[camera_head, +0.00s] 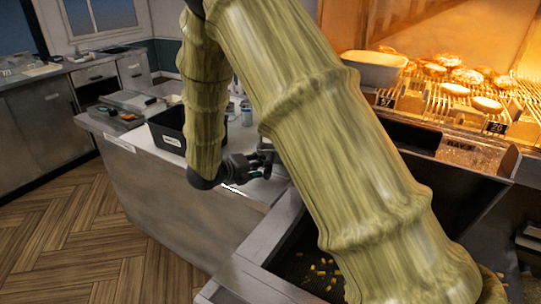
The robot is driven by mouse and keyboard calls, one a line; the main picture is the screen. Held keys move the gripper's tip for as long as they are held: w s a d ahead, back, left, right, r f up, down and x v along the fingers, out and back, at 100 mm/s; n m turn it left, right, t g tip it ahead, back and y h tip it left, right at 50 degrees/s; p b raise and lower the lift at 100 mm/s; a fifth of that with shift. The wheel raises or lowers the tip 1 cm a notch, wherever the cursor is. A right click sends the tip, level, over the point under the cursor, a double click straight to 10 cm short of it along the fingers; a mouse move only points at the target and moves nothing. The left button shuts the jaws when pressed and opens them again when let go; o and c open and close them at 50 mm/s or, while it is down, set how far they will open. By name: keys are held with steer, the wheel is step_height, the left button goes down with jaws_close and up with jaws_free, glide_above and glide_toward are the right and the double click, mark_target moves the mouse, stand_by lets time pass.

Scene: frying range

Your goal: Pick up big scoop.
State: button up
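I cannot make out a big scoop in this view; my arm covers much of the middle and right. My gripper (264,164) is small, dark and partly hidden behind my arm. It is over the right end of the light counter (160,143), near the counter's front edge. Its fingers point right, and I cannot tell whether they are open or hold anything. A dark metal bin (312,285) with yellow fry pieces in it lies below and right of my gripper, partly hidden by my arm.
A black labelled tub (170,135) stands on the counter left of my gripper. A lit warming rack (455,98) holds several round food pieces and a white tray (375,70). A side counter (45,115) stands at the far left. The wooden floor (75,235) at front left is clear.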

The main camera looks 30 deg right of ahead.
steer(key=shift+d+r, duration=0.15)
steer(key=shift+d, duration=0.15)
steer(key=p+x, duration=0.2)
steer(key=x, duration=0.2)
steer(key=shift+d, duration=0.15)
steer(key=shift+s, duration=0.15)
jaws_close()
